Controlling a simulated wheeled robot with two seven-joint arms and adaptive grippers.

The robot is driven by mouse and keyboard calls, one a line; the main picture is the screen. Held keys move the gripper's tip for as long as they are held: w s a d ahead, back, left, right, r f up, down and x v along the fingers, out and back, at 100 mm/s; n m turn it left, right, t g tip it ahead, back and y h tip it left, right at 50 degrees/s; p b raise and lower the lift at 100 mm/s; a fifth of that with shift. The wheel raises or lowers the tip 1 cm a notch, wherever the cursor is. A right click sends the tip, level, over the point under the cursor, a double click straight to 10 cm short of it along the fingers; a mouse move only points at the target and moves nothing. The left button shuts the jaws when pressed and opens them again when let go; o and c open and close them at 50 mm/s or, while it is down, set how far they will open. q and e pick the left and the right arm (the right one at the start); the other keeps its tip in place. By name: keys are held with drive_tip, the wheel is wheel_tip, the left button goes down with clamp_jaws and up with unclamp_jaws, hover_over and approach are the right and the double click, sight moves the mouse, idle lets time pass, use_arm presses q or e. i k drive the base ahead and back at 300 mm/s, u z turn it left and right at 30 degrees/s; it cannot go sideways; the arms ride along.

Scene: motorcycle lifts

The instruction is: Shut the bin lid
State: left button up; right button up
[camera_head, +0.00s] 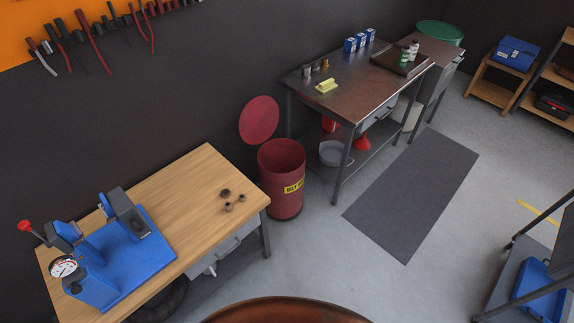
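The red bin (282,188) stands on the floor between the wooden workbench and the brown-topped metal table. The inside of the bin shows at the top. Neither of my grippers is in view.
The wooden workbench (190,178) with a blue press (125,247) and small dark parts is left of the bin. The metal table (340,90) is close on its right. A dark mat (415,193) lies on open floor. A rounded brown surface (290,312) shows at the bottom edge.

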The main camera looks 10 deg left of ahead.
sight(258, 120)
drive_tip(key=z, duration=0.35)
drive_tip(key=k, duration=0.95)
drive_tip(key=z, duration=0.75)
drive_tip(key=i, duration=1.7)
drive_tip(key=u, duration=1.05)
drive_tip(key=i, duration=0.9)
drive_tip(key=u, duration=0.95)
